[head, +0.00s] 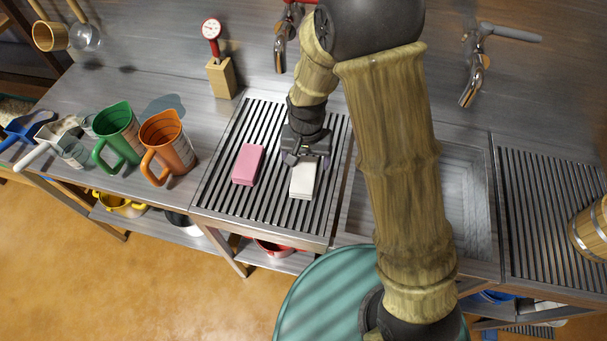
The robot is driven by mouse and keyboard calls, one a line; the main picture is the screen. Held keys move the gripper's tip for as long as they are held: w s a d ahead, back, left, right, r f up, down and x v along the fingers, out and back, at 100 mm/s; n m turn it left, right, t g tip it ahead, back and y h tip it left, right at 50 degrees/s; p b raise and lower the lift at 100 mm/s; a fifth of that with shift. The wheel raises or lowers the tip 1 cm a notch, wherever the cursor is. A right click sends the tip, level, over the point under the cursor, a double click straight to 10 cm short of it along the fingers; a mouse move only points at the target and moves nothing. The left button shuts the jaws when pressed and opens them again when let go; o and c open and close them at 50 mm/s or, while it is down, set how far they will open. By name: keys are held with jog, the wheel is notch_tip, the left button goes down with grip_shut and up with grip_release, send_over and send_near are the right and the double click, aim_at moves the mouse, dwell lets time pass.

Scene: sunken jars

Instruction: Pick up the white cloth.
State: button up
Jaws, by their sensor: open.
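The white cloth (302,181) is a small folded block lying on the ribbed metal drainer. My gripper (306,160) is open and points down over the far end of the cloth, hiding part of it. I cannot tell whether the fingers touch the cloth or hover above it. A pink cloth (247,165) of similar shape lies on the same drainer, to the left of the white one.
The left drainer (223,194) lies between the jugs and a sink basin (464,200). A green jug (118,134) and an orange jug (168,142) stand on the left. A thermometer in a wooden block (221,78) stands behind. Taps (473,80) rise at the back.

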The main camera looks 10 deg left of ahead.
aim_at(304, 172)
jog(key=shift+f, duration=0.2)
jog(key=shift+f, duration=0.1)
jog(key=shift+a+f+p, duration=0.2)
jog(key=shift+f+p, duration=0.35)
jog(key=shift+f, duration=1.95)
jog(key=shift+s, duration=0.1)
jog(key=c, duration=1.1)
jog(key=shift+r, duration=0.1)
